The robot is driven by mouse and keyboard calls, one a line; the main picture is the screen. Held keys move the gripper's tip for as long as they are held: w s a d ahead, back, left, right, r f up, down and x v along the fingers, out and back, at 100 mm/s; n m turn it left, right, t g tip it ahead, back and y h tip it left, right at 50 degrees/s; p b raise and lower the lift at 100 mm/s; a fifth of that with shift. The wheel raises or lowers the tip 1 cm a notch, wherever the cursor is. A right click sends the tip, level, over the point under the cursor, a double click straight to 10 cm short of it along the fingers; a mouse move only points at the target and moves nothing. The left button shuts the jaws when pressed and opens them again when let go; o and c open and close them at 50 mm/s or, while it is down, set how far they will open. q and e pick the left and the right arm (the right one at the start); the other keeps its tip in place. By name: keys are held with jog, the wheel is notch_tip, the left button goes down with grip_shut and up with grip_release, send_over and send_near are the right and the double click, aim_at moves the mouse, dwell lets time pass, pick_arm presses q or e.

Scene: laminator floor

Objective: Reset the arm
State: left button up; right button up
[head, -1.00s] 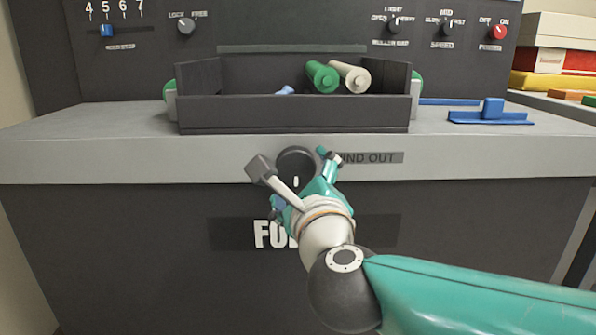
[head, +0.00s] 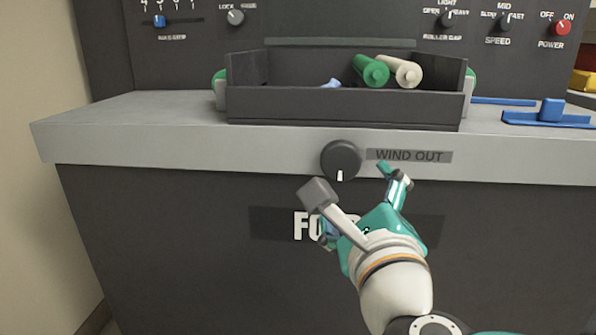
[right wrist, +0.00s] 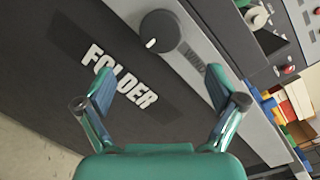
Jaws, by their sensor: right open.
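My right gripper (head: 357,200) is open and empty in front of the dark folder panel, just below the machine's grey front ledge. In the right wrist view its two fingers (right wrist: 160,88) are spread wide with nothing between them. A dark round knob (head: 341,158) sits on the ledge front beside the "WIND OUT" label (head: 409,156), its white mark pointing down. The knob also shows in the right wrist view (right wrist: 161,32), beyond the fingertips and apart from them. My left gripper is in neither view.
A dark open tray (head: 345,106) stands on the ledge, holding a green roll (head: 370,71), a cream roll (head: 402,71) and a small blue thing. A blue slider piece (head: 551,112) lies to its right. Control knobs line the back panel. Free floor shows at lower left.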

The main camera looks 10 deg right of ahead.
jog(key=w+d+f+n+g+h+p, duration=0.25)
jog(key=w+d+f, duration=0.2)
jog(key=f, duration=0.65)
jog(key=w+d+f+n+g+h+p, duration=0.15)
jog(key=w+d+f+g, duration=0.35)
jog(key=f, duration=0.7)
notch_tip(320, 180, down, 18)
jog(key=s+n+g+y+p, duration=0.1)
jog(key=s+n+y+p, duration=0.15)
jog(key=n, duration=0.25)
jog(key=s+a+f+n+g+y, duration=0.3)
jog(key=s+f+n, duration=0.1)
jog(key=s+f, duration=0.3)
jog(key=s+a+f+n+g+y, duration=0.25)
jog(key=s+a+f+n, duration=0.2)
jog(key=s+f, duration=0.3)
jog(key=s+a+f+n+g+y, duration=0.1)
jog(key=s+a+n+g+y, duration=0.15)
jog(key=s+a+n, duration=0.4)
notch_tip(320, 180, up, 38)
jog(key=d+n+p, duration=0.2)
jog(key=p, duration=3.6)
jog(key=shift+s+p, duration=0.35)
jog(key=shift+s, duration=0.1)
